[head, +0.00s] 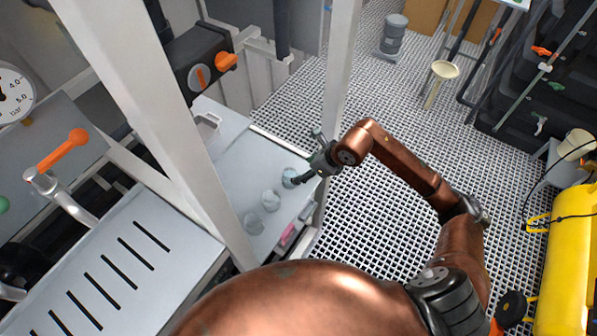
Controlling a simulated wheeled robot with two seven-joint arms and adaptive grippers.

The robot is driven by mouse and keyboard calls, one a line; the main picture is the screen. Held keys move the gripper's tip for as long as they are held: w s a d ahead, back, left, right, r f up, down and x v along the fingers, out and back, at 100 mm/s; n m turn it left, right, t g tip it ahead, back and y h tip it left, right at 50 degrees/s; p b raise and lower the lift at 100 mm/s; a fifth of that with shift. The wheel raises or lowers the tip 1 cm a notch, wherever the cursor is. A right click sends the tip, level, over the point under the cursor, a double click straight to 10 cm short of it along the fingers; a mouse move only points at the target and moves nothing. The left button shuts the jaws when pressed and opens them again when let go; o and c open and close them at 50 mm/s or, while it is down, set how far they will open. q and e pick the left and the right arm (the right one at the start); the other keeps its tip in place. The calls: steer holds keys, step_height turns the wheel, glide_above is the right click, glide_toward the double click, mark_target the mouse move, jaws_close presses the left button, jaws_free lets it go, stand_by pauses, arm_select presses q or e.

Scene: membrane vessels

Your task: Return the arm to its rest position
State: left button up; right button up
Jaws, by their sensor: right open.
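My right arm (405,165) is copper-coloured and reaches in from the lower right, bent at the elbow. My right gripper (307,173) is dark and open at the far edge of a grey tray-like surface (232,165). My left gripper is not in view.
A white frame post (340,75) rises close behind my right gripper, and another post (150,110) stands left. A pink item (287,235) lies at the surface's edge. The grated floor (370,230) is clear around the forearm.

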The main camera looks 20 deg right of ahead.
steer(key=shift+s+d+r, duration=0.15)
steer(key=shift+s+r, duration=0.05)
steer(key=shift+r, duration=0.2)
